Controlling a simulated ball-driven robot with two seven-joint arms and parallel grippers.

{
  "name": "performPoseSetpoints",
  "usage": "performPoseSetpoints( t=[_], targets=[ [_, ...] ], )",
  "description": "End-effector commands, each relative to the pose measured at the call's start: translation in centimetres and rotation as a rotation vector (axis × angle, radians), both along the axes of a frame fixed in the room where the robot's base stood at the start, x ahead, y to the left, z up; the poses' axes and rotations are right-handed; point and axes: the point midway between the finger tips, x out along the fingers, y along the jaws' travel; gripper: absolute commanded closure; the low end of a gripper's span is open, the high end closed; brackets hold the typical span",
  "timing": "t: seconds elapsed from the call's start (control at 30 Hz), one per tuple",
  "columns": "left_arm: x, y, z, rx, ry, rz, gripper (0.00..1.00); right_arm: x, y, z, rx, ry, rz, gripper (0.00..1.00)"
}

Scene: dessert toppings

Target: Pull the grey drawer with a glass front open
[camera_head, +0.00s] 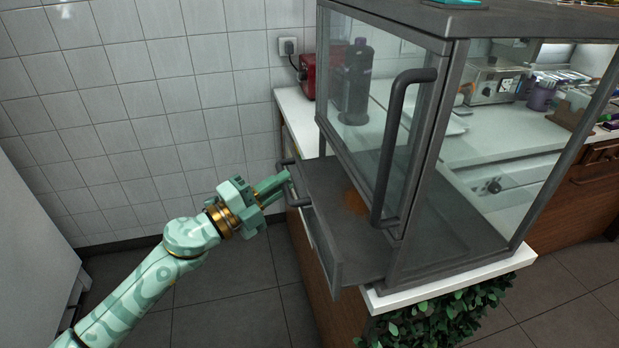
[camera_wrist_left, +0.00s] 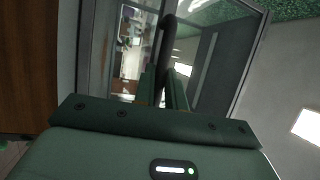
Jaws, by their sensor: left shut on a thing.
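The grey drawer with a glass front (camera_head: 329,258) is at the bottom of a grey glass display case (camera_head: 459,120). It stands partly out from the case, and its grey floor (camera_head: 352,226) shows. Its dark bar handle (camera_head: 296,199) is on the left-facing front. My left gripper (camera_head: 284,179) reaches in from the left and is shut on this handle. In the left wrist view the dark curved handle (camera_wrist_left: 166,28) runs between the two green fingers (camera_wrist_left: 164,88). The fingers partly hide the handle. My right gripper is not in view.
The case's glass door with a long dark handle (camera_head: 394,140) rises just above the drawer. A white counter edge (camera_head: 450,284) with green leaves (camera_head: 440,320) lies below. Dark floor tiles (camera_head: 240,310) around my left arm are clear. A tiled wall (camera_head: 150,100) stands behind.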

Motion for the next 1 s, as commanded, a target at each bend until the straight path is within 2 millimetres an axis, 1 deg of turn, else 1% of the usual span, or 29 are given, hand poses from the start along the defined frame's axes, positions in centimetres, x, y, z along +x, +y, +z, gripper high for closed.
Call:
performPoseSetpoints(
  t=[0.03,0.2,0.4,0.5,0.6,0.7,1.0],
  targets=[
    [-0.5,1.6,-0.2,0.004,0.004,0.003,1.00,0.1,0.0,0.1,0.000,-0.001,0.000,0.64],
    [-2.2,6.5,-0.3,0.004,0.004,0.002,1.00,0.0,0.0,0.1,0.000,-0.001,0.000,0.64],
    [-3.6,11.1,-0.4,0.004,0.005,0.000,1.00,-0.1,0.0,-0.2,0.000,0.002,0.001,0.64],
    [-4.2,12.7,-0.3,0.004,0.005,0.000,1.00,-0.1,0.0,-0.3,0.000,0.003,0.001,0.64],
    [-4.5,13.9,-0.3,0.002,0.004,-0.001,1.00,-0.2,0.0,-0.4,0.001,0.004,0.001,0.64],
    [-4.8,14.6,-0.3,0.003,0.004,0.000,1.00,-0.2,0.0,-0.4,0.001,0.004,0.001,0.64],
    [-4.9,15.0,-0.2,0.000,0.004,-0.001,1.00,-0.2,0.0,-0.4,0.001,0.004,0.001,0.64]
  ],
)
